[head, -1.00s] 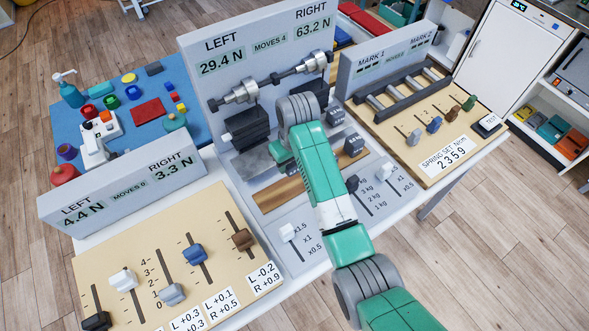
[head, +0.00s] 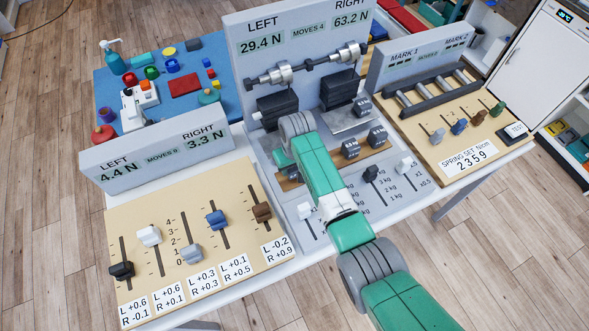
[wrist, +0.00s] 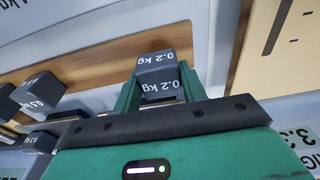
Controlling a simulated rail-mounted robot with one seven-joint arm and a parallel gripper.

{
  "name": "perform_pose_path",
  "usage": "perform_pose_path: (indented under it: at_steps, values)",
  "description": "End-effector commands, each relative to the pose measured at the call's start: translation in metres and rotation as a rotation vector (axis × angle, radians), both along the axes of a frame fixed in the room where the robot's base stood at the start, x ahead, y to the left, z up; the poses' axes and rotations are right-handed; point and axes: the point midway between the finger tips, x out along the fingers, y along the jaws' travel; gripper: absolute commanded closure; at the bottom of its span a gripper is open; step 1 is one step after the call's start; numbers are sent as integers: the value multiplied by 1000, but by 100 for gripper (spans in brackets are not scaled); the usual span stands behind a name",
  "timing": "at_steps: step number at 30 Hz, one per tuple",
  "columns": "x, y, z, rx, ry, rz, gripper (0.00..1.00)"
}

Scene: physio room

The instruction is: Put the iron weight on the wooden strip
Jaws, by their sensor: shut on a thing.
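The iron weight (wrist: 157,62), a dark grey block marked 0.2 kg, is between the green fingers of my gripper (wrist: 160,88) in the wrist view. My gripper is shut on it. The wooden strip (wrist: 95,68) runs behind the weight in the wrist view, and the weight's far end overlaps it in the picture. I cannot tell whether they touch. In the head view the strip (head: 290,184) shows left of my arm, which hides the held weight and most of my gripper.
Other dark weights stand near the strip's right part (head: 350,148), (head: 377,135); 0.5 kg weights (wrist: 38,92) show at left in the wrist view. A grey panel with force readings (head: 300,35) rises behind. Slider boards (head: 190,235) flank both sides.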

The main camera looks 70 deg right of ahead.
Motion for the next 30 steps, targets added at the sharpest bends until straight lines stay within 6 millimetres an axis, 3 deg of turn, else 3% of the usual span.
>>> perform_pose_path:
  at_steps: [3, 13, 14, 17, 25, 30]
  values:
    - [0, 0, -22, 1, 0, -1, 86]
    - [0, 0, -25, 1, -1, 0, 86]
    - [0, 0, -26, 1, 1, 0, 56]
    - [0, 0, -25, 0, 0, 0, 37]
    - [0, 0, -23, 0, 0, 0, 37]
    - [-2, 1, 3, -2, -2, 0, 37]
